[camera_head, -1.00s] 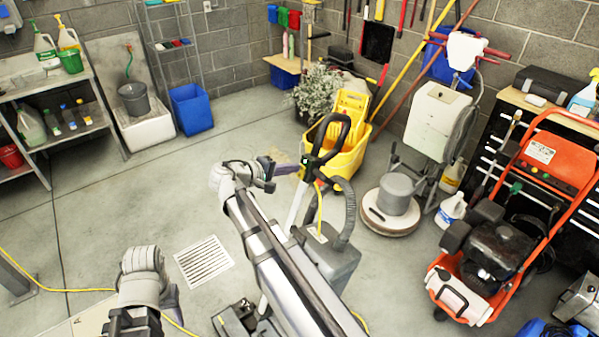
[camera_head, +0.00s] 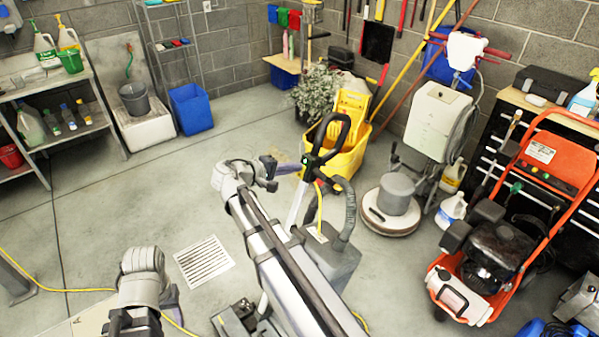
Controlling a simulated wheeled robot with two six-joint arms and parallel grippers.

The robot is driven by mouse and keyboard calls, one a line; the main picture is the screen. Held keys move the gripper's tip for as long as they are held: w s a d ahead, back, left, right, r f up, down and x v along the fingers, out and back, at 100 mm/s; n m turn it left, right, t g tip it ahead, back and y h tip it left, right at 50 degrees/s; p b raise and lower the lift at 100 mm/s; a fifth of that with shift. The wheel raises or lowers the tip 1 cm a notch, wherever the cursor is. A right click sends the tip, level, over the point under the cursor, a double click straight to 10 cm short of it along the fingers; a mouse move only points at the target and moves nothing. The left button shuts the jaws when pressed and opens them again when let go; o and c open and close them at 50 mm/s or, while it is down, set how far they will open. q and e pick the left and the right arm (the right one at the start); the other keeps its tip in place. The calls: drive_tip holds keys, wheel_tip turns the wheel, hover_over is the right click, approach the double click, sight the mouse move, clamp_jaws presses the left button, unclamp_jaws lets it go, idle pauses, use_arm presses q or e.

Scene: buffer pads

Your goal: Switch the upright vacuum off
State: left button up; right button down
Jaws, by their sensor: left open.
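The upright vacuum (camera_head: 331,258) stands in the middle of the floor, with a grey body, a silver tube, a ribbed hose and a black loop handle (camera_head: 347,125). A small green spot shows on the dark part below the loop, where the switch details are too small to read. My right gripper (camera_head: 269,173) is just left of this part, at about its height in the picture, apparently apart from it; its jaw gap is unclear. My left gripper (camera_head: 171,296) is low at the left, open, mostly hidden behind its wrist, and away from the vacuum.
A yellow mop bucket (camera_head: 350,158) stands behind the vacuum. A floor machine (camera_head: 391,203) and an orange pressure washer (camera_head: 540,153) stand to the right. A floor drain (camera_head: 204,262) and a yellow cord (camera_head: 75,290) lie at the left. The floor at left centre is clear.

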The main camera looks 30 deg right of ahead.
drive_tip(key=shift+p+v, duration=1.05)
drive_tip(key=shift+v, duration=1.9)
drive_tip(key=s+a+f+n+y, duration=0.1)
drive_tip(key=s+a+f+y, duration=0.3)
drive_tip(key=a, duration=0.5)
drive_tip(key=s+a+f+n+y, duration=0.1)
drive_tip(key=s+a+f+y, duration=0.3)
drive_tip(key=s+a, duration=0.3)
drive_tip(key=s+a+f+n+g+y, duration=0.1)
drive_tip(key=s+a+f+y, duration=0.3)
drive_tip(key=a, duration=0.8)
wheel_tip(320, 180, down, 2)
drive_tip(key=shift+s+f+y, duration=0.15)
drive_tip(key=shift+s+y, duration=0.25)
drive_tip(key=shift+s, duration=0.35)
